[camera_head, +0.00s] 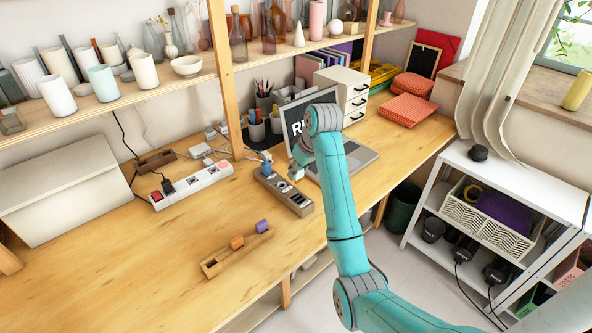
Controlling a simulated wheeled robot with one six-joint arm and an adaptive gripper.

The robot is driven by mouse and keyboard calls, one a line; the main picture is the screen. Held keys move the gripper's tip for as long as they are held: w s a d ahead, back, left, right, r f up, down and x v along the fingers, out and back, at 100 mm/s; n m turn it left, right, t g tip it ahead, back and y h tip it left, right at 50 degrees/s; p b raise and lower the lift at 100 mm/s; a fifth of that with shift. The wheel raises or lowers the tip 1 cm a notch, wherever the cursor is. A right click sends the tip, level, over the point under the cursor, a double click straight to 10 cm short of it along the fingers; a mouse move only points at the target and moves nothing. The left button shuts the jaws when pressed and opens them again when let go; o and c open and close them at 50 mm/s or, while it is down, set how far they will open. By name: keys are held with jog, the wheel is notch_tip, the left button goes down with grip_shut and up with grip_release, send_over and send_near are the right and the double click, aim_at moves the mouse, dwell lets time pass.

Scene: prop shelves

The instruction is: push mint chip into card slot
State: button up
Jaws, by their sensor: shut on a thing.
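The slotted grey block (284,194), which looks like the card slot unit, lies on the wooden bench in front of the laptop. My gripper (296,172) is small in the picture, pointing down close to the block's right side. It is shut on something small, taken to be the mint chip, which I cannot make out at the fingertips. A small blue piece (266,170) stands at the far end of the block. Whether the held piece touches a slot cannot be told.
A wooden rack (212,267) with an orange piece (237,242) and a purple piece (262,226) lies nearer. A white power strip (190,186) is left of the block. The laptop (350,160) stands close behind my gripper. The left front bench is clear.

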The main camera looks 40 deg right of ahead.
send_over(298, 192)
jog(key=s+a, duration=0.2)
jog(key=shift+s+d+f, duration=0.1)
jog(key=shift+f, duration=2.95)
jog(key=shift+f, duration=1.6)
jog(key=shift+c, duration=0.3)
dwell(2.0)
jog(key=o, duration=1)
jog(key=shift+r, duration=0.1)
